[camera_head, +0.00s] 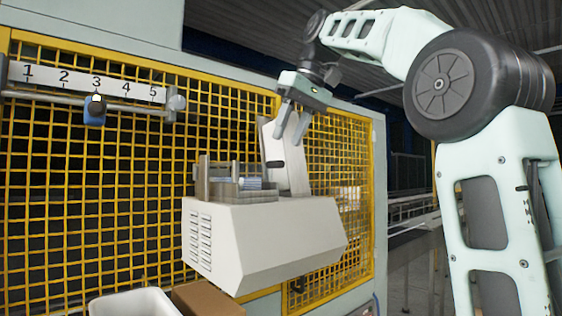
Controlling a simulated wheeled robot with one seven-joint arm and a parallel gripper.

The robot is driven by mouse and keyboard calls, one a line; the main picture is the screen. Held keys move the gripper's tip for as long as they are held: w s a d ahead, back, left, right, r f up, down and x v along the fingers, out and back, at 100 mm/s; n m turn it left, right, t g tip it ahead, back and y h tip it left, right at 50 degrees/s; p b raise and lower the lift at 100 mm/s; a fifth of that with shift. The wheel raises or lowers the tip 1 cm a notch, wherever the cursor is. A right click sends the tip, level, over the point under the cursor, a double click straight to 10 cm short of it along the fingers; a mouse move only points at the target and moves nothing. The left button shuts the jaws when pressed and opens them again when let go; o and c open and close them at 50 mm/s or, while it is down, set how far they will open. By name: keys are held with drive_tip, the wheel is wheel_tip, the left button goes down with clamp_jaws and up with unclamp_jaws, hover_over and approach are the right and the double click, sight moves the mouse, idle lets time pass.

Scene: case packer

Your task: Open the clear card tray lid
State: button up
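A card tray (238,190) sits on top of a white machine housing (262,235) in front of the yellow mesh. Its walls look greyish and partly see-through, with pale blue items inside. A pale upright panel (284,170) with a small dark piece on it stands at the tray's right, leaning back slightly. I cannot tell whether this panel is the clear lid or a part of the machine. My gripper (287,140) points down at the panel's top, its two fingers apart. Whether they touch the panel is unclear.
A yellow mesh guard (80,220) stands behind the housing. A rail numbered 1 to 5 (95,82) carries a blue slider (95,111) near 3. A white bin (135,303) and a brown carton (207,300) are below. My arm fills the right side.

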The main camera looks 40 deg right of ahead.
sight(281, 161)
drive_tip(key=shift+x, duration=2.6)
clamp_jaws()
